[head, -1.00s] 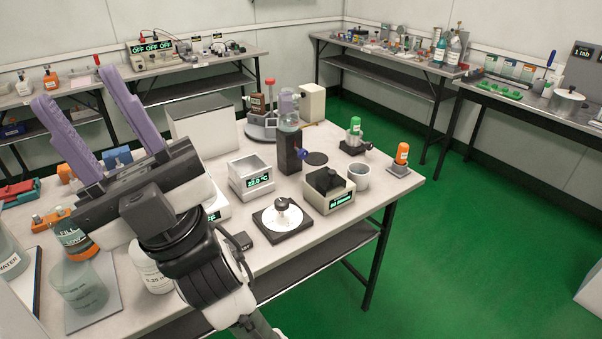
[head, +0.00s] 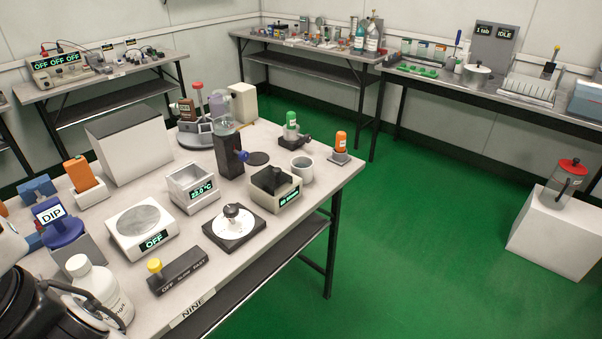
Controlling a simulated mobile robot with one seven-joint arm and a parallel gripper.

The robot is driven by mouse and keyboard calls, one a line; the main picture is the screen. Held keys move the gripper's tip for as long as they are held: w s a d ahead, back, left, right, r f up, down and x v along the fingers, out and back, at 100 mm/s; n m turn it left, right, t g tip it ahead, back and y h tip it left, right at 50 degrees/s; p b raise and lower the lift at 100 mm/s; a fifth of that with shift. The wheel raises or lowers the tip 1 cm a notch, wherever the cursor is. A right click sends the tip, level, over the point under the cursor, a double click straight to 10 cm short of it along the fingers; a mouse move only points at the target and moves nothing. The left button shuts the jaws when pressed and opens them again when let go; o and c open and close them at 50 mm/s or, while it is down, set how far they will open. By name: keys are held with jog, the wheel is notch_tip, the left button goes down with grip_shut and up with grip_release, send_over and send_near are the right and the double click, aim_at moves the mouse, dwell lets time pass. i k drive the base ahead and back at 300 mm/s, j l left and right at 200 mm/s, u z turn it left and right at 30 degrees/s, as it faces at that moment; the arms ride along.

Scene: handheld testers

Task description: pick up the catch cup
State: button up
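A small light-grey open cup (head: 301,170), which looks like the catch cup, stands upright near the right end of the near table. It is empty as far as I can see. A beige box with a green display and a black top (head: 272,190) stands just left of and in front of it. My gripper is out of view; only a dark part of my arm shows at the lower left corner, far from the cup.
A dark column with a clear vessel (head: 229,150) stands left of the cup. A green-capped item (head: 291,125) is behind it, and an orange-capped bottle (head: 341,143) is right of it near the table edge.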

aim_at(302, 167)
jog(key=u, duration=1.6)
jog(key=z, duration=1.6)
jog(key=i+l+u, duration=0.1)
jog(key=l, duration=0.25)
jog(key=i+l, duration=0.25)
jog(key=i+l+u, duration=0.15)
jog(key=l, duration=0.3)
